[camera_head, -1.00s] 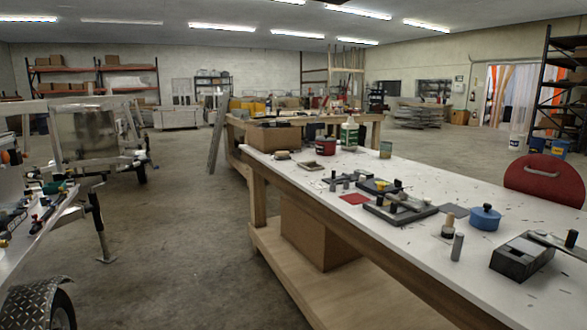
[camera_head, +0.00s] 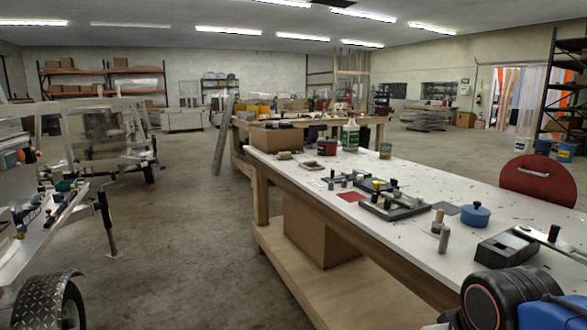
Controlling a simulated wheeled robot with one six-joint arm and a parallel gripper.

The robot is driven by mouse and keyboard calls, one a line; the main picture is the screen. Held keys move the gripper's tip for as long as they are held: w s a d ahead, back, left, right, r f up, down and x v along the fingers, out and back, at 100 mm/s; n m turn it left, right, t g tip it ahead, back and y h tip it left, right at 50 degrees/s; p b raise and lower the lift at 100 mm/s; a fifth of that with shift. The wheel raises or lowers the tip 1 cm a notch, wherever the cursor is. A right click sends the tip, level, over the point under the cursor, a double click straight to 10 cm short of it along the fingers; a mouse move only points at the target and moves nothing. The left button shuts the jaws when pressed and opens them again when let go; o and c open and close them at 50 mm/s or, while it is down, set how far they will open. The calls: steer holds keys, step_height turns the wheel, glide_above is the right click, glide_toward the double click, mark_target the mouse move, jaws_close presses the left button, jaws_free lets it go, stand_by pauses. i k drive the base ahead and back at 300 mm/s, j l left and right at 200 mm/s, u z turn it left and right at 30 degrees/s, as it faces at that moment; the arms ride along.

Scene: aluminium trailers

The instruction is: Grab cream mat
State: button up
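I cannot make out a cream mat for certain on the white-topped workbench (camera_head: 420,255). A flat red square (camera_head: 352,197) and a flat dark grey square (camera_head: 447,208) lie on the bench top. A black and blue part, which looks like my arm, shows at the lower right corner, in front of the bench. It covers the near right part of the bench top. My gripper's fingers are not in view.
A blue round pot (camera_head: 475,214), a dark grey tray (camera_head: 397,207) and a black box (camera_head: 507,248) stand on the bench. A red chair (camera_head: 538,180) is behind it. A trailer wheel (camera_head: 55,307) is at left. Open concrete floor (camera_head: 180,235) lies between.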

mark_target(311, 166)
steer(key=k+l+z, duration=0.2)
steer(key=k, duration=0.45)
steer(key=j+z, duration=0.1)
steer(key=z, duration=3.4)
steer(key=j+z, duration=0.1)
steer(key=z, duration=0.3)
steer(key=k+z, duration=0.15)
steer(key=z, duration=0.2)
steer(key=k+z, duration=0.1)
steer(key=z, duration=0.3)
steer(key=k+z, duration=0.1)
steer(key=z, duration=0.3)
steer(key=k, duration=3.3)
steer(key=k+u, duration=0.45)
steer(key=k+j+u, duration=0.25)
steer(key=k+u, duration=0.25)
